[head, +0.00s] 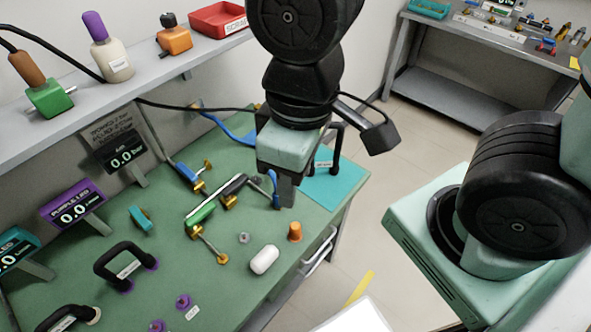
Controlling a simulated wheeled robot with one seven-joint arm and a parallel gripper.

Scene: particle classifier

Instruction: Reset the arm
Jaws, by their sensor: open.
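My arm comes down from the top middle of the head view, with black links and a pale green hand. My gripper (284,199) points down over the right part of the green workbench (160,270). It is open, and I see nothing held in it. The gap between the fingers is hard to make out from this angle. A blue-handled part (273,182) shows just left of the fingers; I cannot tell whether they touch.
A white cylinder (264,260) and an orange cap (295,232) lie near the gripper. Green-handled and brass valve parts (200,215) lie to its left. Displays (75,212) stand at the left. Open floor (400,140) is at right.

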